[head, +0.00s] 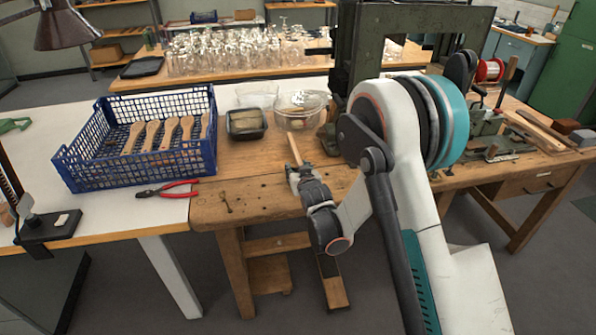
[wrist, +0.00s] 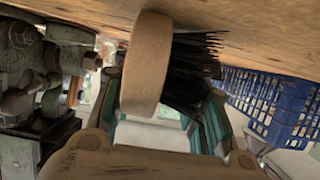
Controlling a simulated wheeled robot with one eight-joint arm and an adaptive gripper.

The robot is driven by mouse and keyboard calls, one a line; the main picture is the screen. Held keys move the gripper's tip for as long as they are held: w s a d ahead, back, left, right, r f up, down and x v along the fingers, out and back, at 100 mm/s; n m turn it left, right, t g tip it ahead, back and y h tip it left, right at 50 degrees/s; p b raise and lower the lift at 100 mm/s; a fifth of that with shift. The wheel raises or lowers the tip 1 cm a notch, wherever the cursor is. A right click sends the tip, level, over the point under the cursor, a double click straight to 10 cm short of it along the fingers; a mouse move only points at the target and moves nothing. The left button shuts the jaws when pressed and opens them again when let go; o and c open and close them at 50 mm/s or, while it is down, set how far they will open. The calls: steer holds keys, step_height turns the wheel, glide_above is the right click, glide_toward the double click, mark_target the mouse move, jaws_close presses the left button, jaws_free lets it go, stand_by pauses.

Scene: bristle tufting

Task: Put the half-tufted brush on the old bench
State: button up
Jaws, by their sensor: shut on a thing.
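The half-tufted brush has a pale wooden body (wrist: 148,65) with a tuft of black bristles (wrist: 195,72) on one side in the wrist view. My gripper (head: 299,172) is shut on it, and its wooden handle (head: 294,149) sticks up from the jaws in the head view. The old bench (head: 255,202) is the worn wooden top beneath and around my gripper. Its wood also fills the upper edge of the wrist view (wrist: 260,30). The brush is close to the bench top; I cannot tell whether it touches.
A blue crate (head: 135,179) with several wooden brush bodies stands left on a white table. Red-handled pliers (head: 166,189) lie before it. A dark tub (head: 246,123) and clear bowl (head: 301,108) stand behind my gripper. Green machinery (head: 489,122) is at right. The bench's front left is mostly clear.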

steer(key=o, duration=1.1)
steer(key=shift+f, duration=0.1)
steer(key=shift+r, duration=0.2)
steer(key=p+v, duration=0.1)
steer(key=v, duration=0.9)
steer(key=shift+s+f, duration=0.15)
steer(key=shift+s, duration=0.05)
steer(key=shift+b+v, duration=0.3)
steer(key=shift+v, duration=0.55)
